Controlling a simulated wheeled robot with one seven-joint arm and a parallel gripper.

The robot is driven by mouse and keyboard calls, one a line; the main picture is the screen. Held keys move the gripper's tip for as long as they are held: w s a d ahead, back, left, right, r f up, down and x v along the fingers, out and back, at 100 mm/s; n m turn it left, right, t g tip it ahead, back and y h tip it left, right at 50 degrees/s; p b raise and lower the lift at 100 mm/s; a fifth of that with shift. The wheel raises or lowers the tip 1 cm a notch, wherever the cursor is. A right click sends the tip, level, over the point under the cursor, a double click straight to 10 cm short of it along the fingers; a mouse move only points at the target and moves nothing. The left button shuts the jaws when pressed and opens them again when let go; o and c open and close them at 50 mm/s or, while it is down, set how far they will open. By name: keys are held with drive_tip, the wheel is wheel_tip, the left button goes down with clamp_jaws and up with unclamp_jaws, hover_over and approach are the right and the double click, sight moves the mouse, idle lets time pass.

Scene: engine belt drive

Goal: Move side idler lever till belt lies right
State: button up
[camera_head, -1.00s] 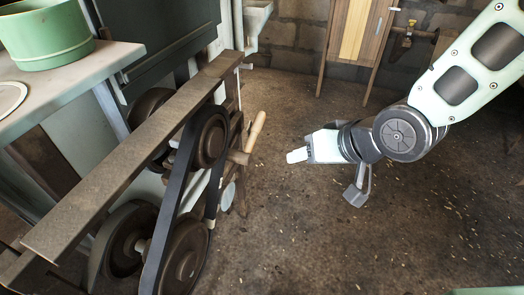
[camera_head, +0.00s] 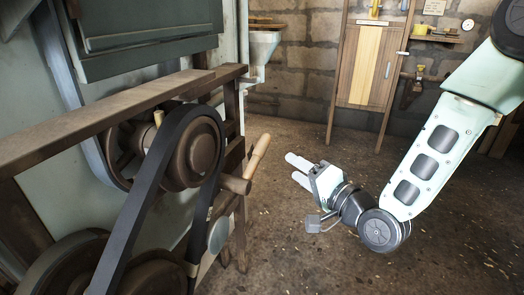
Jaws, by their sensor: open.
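The dark flat belt (camera_head: 133,225) loops over a brown upper pulley (camera_head: 195,150) and runs down to the lower left. A light wooden handle (camera_head: 258,157), which looks like the idler lever, slants up at the right side of the wooden frame. A short round wooden peg (camera_head: 236,185) juts out just below it. My gripper (camera_head: 294,168) is open and empty, to the right of the handle, fingers pointing left towards it with a gap between. Whether the belt sits true on its lower pulleys is hard to tell.
A wooden beam (camera_head: 100,115) crosses above the pulleys. A larger wheel (camera_head: 65,265) is partly cut off at lower left. A wooden cabinet (camera_head: 366,65) stands by the brick wall. The floor (camera_head: 300,255) around my gripper is clear.

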sight(266, 149)
drive_tip(key=b+x, duration=0.2)
drive_tip(key=x, duration=1.1)
drive_tip(key=shift+w+a, duration=0.2)
drive_tip(key=shift+w, duration=0.05)
